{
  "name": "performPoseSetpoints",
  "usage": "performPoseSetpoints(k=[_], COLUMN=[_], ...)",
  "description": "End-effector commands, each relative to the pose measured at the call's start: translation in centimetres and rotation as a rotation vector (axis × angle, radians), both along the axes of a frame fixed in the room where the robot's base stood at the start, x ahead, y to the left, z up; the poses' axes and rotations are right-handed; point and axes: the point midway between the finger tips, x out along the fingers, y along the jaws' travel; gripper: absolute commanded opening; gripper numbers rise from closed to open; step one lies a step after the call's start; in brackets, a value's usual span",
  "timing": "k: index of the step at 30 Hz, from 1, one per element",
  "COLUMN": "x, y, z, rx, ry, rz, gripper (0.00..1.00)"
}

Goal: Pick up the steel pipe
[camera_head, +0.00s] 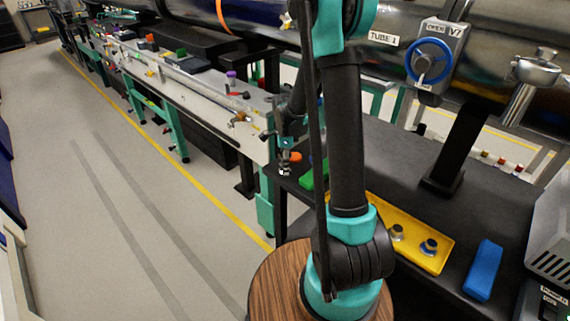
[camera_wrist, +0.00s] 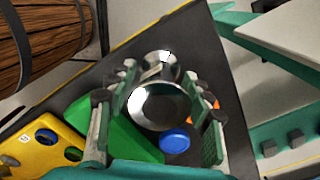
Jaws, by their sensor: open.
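The steel pipe (camera_wrist: 158,106) shows in the wrist view as a shiny silver piece with a wide round end towards the camera and another round silver part (camera_wrist: 163,64) beyond it. My gripper (camera_wrist: 163,88) is open, with one finger on each side of the pipe. I cannot tell whether either finger touches it. In the head view my gripper (camera_head: 284,148) is low at the near left corner of the black table (camera_head: 400,165). The silver piece (camera_head: 284,171) below it is small and partly hidden there.
Close by are a green block (camera_wrist: 105,137), a blue round cap (camera_wrist: 175,140) and an orange piece (camera_wrist: 207,104). A yellow tray (camera_head: 437,262) with knobs and a blue block (camera_head: 484,270) lie right of my arm. A wooden round top (camera_head: 268,284) stands in front.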

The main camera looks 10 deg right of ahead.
Motion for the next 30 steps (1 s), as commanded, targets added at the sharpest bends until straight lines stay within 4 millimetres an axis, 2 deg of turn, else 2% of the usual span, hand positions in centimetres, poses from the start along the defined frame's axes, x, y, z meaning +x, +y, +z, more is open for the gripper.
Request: performPoseSetpoints(k=[6,18,30], x=[-0.02,-0.01,0.01], y=[-0.01,0.00,0.00], z=[-0.04,-0.02,0.38], rx=[0.000,0.000,0.000], ry=[0.000,0.000,0.000], rz=[0.000,0.000,0.000], gripper=[0.51,0.04,0.04])
